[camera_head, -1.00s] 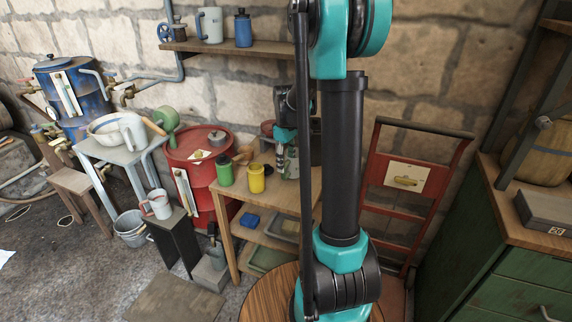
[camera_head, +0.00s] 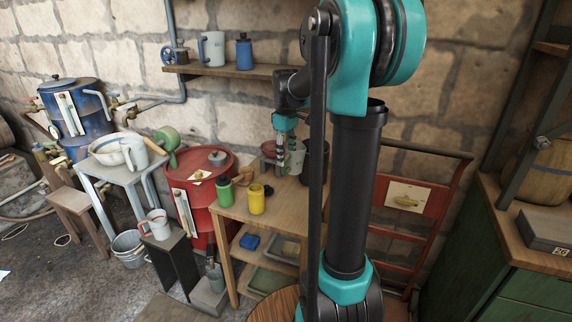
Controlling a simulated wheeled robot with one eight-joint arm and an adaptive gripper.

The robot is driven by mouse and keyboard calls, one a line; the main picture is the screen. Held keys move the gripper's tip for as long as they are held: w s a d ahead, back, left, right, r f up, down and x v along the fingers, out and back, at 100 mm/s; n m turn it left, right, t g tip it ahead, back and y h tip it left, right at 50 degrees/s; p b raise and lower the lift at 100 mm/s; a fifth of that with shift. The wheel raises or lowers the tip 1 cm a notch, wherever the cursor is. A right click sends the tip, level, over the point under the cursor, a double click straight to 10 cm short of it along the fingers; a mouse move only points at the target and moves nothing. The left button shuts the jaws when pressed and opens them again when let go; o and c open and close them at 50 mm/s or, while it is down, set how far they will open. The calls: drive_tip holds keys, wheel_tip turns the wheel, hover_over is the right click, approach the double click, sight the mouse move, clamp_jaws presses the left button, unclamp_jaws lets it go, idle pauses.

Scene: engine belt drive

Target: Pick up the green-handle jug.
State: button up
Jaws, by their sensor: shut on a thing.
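My gripper (camera_head: 281,150) points down over the back of the wooden table (camera_head: 233,209), left of my dark arm links. It is shut on a small pale grey jug (camera_head: 297,158) with a green part at its gripped side, which I take to be the green-handle jug. The fingers cover much of the handle. The jug looks upright and seems to hang a little above the table top, though its base is hard to make out.
A green can (camera_head: 225,193) and a yellow can (camera_head: 257,203) stand on the table, left of the jug. A dark pot (camera_head: 317,160) is close on its right. A red drum (camera_head: 198,206) stands left of the table. A wall shelf (camera_head: 230,70) is above.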

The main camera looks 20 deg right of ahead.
drive_tip(key=shift+r, duration=3.55)
drive_tip(key=o, duration=1)
clamp_jaws()
